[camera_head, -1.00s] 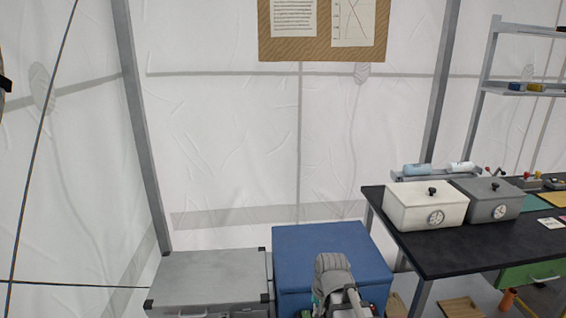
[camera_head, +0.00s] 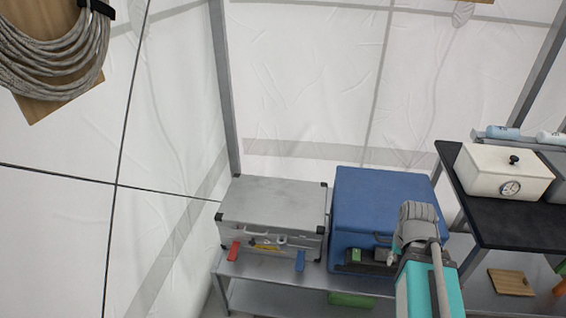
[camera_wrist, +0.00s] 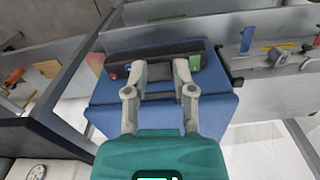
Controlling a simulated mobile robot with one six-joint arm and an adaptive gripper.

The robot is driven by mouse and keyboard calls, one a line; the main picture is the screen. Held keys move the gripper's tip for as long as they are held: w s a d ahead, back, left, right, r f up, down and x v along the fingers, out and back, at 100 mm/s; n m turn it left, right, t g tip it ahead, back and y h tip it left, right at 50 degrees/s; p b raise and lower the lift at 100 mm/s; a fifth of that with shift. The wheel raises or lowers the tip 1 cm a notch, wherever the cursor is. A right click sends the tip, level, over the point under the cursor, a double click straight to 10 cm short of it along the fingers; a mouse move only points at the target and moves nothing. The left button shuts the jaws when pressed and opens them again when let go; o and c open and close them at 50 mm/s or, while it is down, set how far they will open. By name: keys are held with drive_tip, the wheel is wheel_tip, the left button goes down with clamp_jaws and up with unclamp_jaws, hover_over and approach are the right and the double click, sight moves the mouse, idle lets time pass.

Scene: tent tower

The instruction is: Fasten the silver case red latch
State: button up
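The silver case (camera_head: 272,203) sits on a grey bench, its lid down. Its red latch (camera_head: 234,251) juts down and outward at the left of the front. A blue latch (camera_head: 300,260) juts out at the front's right. In the wrist view, which is turned around, the silver case (camera_wrist: 262,68) is at the right, with the blue latch (camera_wrist: 247,39) and the red latch (camera_wrist: 317,40) at the picture edge. My gripper (camera_wrist: 160,74) is open and empty, over the blue case's front side, to the right of the silver case in the head view.
The blue case (camera_head: 385,205) stands right of the silver case. A dark strip with a green block (camera_head: 355,255) lies before it. A black table (camera_head: 510,228) with a white box (camera_head: 502,172) is at the right. A cable coil (camera_head: 60,65) hangs upper left.

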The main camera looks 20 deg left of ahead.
drive_tip(key=o, duration=0.4)
drive_tip(key=shift+f, duration=0.2)
drive_tip(key=shift+o, duration=0.9)
drive_tip(key=shift+w+a+f+b, duration=0.2)
drive_tip(key=shift+f+b, duration=0.1)
drive_tip(key=shift+b, duration=0.2)
drive_tip(key=w+a+f+m+t+h+b, duration=0.1)
drive_tip(key=w+a+f+t+h+b, duration=0.3)
drive_tip(key=a+f+b, duration=0.95)
drive_tip(key=w+a+f+t+h+b, duration=0.2)
drive_tip(key=w+a+f+t+b, duration=0.3)
drive_tip(key=a+f+b, duration=0.9)
drive_tip(key=s+a+f+t+y+b, duration=0.2)
drive_tip(key=s+a+f+t+b, duration=0.1)
drive_tip(key=a+b, duration=0.6)
drive_tip(key=s+a+f+n+t+y+b, duration=0.1)
drive_tip(key=s+a+f+t+y+b, duration=0.2)
drive_tip(key=a+b, duration=0.7)
drive_tip(key=s+a+f+n+t+y+b, duration=0.1)
drive_tip(key=s+a+f+t+y+b, duration=0.1)
drive_tip(key=a+b, duration=0.7)
drive_tip(key=s+a+f+t, duration=0.1)
drive_tip(key=s+f, duration=0.1)
drive_tip(key=s, duration=0.1)
drive_tip(key=shift+s+a+y+b, duration=0.15)
drive_tip(key=shift+s+y+b, duration=0.2)
drive_tip(key=shift+s+y, duration=0.05)
drive_tip(key=shift+w, duration=0.1)
